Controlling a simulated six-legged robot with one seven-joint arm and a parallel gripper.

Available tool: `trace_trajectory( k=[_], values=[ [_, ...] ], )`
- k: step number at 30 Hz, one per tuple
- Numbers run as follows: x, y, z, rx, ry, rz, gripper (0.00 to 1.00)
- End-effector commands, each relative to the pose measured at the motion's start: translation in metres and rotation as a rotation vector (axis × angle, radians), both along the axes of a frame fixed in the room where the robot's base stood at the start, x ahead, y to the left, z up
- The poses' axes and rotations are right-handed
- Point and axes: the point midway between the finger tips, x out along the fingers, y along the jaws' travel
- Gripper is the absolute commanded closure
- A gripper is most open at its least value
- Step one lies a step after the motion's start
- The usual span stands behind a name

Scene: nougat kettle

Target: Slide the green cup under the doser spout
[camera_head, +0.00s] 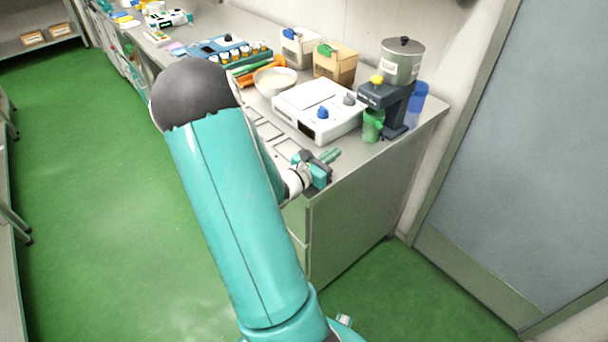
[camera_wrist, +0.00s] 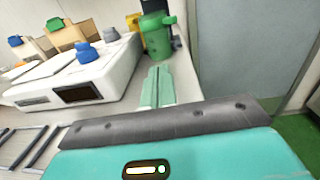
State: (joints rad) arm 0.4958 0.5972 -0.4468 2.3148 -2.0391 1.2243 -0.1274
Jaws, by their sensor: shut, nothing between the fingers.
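The green cup (camera_head: 373,126) stands upright on the counter at the front of the doser (camera_head: 398,84), a dark stand with a steel hopper and lid on top. In the wrist view the green cup (camera_wrist: 156,37) is just beyond my fingertips, with its handle toward the right. My gripper (camera_head: 334,154) is shut and empty, low over the counter's front right part, pointing at the cup. In the wrist view the shut fingers (camera_wrist: 157,72) appear close to the cup's base; I cannot tell whether they touch it. The spout is not clearly visible.
A white device with a blue knob (camera_head: 317,112) stands left of the cup, close to my gripper. A blue container (camera_head: 419,98) is behind the doser. A white bowl (camera_head: 275,81) and bins (camera_head: 335,63) stand farther left. The counter's front edge runs beneath my gripper.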

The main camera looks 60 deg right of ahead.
Motion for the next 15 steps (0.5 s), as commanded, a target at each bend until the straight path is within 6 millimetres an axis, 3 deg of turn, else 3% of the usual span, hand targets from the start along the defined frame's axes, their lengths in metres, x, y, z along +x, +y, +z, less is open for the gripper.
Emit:
trace_trajectory(
  k=[9,15],
  values=[
    [0.025,0.069,0.0,0.0,0.0,0.004,1.0],
    [0.033,0.096,0.0,-0.001,0.0,0.002,1.0]
  ],
)
